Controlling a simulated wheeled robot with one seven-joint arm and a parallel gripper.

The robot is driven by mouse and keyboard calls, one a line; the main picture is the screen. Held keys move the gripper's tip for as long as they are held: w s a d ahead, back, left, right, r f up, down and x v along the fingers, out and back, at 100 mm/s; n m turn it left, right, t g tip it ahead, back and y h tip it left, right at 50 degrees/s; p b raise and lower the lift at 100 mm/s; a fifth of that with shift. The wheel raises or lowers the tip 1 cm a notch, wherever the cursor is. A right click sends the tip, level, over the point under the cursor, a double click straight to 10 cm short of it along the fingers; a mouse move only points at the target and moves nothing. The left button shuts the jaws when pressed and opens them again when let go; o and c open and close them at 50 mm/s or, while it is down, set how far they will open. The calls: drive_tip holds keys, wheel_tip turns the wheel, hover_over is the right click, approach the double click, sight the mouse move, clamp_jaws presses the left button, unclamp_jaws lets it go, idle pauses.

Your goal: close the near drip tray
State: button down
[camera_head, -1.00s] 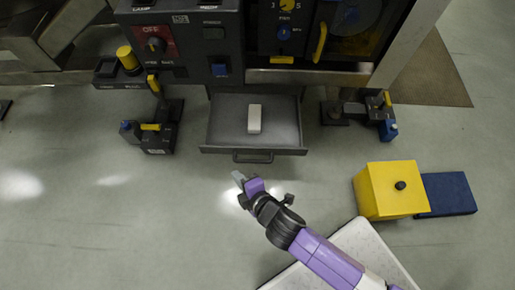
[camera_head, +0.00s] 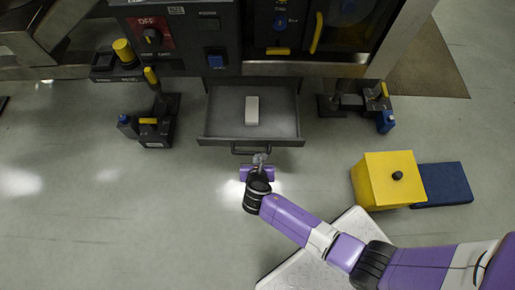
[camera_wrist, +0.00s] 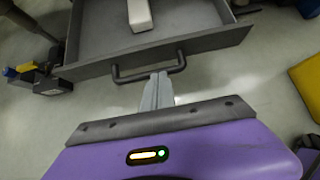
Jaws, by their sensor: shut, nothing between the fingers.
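The drip tray (camera_head: 222,125) is a grey drawer pulled out below the machine's dark front panel. A white block (camera_head: 252,110) lies inside it. The tray's bar handle (camera_wrist: 133,78) sticks out from its front wall, and it also shows in the head view (camera_head: 241,151). My gripper (camera_head: 259,158) is just in front of the handle, pointing at the tray. In the wrist view my gripper's fingers (camera_wrist: 157,88) are together and empty, with their tips at the handle's bar. I cannot tell whether they touch it.
Clamp-like dark fixtures stand on both sides of the tray, one at the left (camera_head: 156,125) and one at the right (camera_head: 365,102). A yellow box (camera_head: 380,180) and a dark blue block (camera_head: 445,184) are on the floor at right. The floor at left is clear.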

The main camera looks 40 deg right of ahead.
sight(258, 140)
drive_tip(key=w+d+f, duration=0.1)
drive_tip(key=w+d+f+b, duration=0.2)
drive_tip(key=w, duration=0.1)
drive_tip(key=shift+w+d+r+b, duration=0.15)
drive_tip(key=shift+w+d, duration=0.1)
drive_tip(key=shift+w, duration=0.15)
drive_tip(key=shift+w+d+f+b, duration=0.15)
drive_tip(key=shift+w+d, duration=0.1)
drive_tip(key=shift+w, duration=0.15)
drive_tip(key=shift+r, duration=0.1)
drive_tip(key=shift+w+d, duration=0.35)
drive_tip(key=shift+w, duration=0.05)
drive_tip(key=w+d+b, duration=0.2)
drive_tip(key=w+d, duration=0.2)
drive_tip(key=w, duration=0.2)
drive_tip(key=w+d+b, duration=0.2)
drive_tip(key=w+d, duration=0.3)
drive_tip(key=w, duration=0.1)
drive_tip(key=w+d+b, duration=0.3)
drive_tip(key=w+d, duration=0.2)
drive_tip(key=w, duration=0.2)
drive_tip(key=shift+w+f, duration=0.1)
drive_tip(key=shift+f, duration=0.1)
drive_tip(key=shift+w+d+r+b, duration=0.1)
drive_tip(key=shift+w+d+b, duration=0.25)
drive_tip(key=shift+w, duration=0.15)
drive_tip(key=shift+w+d+r, duration=0.1)
drive_tip(key=shift+w+r, duration=0.05)
drive_tip(key=shift+r, duration=0.05)
drive_tip(key=shift+w+r, duration=0.1)
